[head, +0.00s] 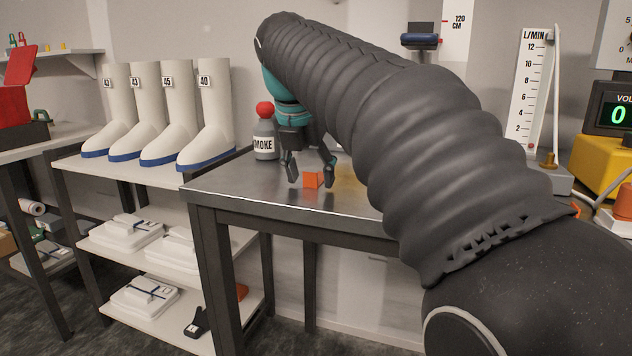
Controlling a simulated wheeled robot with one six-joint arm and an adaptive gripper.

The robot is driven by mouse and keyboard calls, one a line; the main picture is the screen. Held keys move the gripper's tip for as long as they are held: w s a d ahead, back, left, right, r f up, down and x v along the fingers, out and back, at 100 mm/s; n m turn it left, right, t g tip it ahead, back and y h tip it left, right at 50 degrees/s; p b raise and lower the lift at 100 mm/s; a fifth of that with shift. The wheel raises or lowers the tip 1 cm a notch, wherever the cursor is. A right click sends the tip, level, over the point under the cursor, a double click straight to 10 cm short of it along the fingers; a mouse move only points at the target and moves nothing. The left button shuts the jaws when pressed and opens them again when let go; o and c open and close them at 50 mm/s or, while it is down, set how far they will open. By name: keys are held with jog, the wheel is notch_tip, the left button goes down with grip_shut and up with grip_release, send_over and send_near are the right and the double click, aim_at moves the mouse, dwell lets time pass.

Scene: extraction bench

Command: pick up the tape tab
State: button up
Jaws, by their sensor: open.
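A small orange piece (311,180), which looks like the tape tab, sits on the grey metal bench (240,186) near its front edge. My gripper (311,180) points down over the bench with its two fingers apart, one on each side of the orange piece as seen from here. The fingers look open and I see no grip on the piece. Whether they touch it or stand in front of or behind it, I cannot tell. My arm hides the right part of the bench.
A grey smoke bottle (264,146) with a red top stands at the back left of the bench. White boots (212,115) stand on a shelf to the left. A flow gauge (527,95) and a yellow unit (600,165) are at the right. The bench's left front is clear.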

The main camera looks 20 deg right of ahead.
jog(key=c, duration=0.8)
jog(key=shift+c, duration=0.2)
jog(key=shift+r, duration=0.15)
notch_tip(320, 180, up, 9)
jog(key=p, duration=0.3)
jog(key=shift+r, duration=0.4)
jog(key=shift+s, duration=0.1)
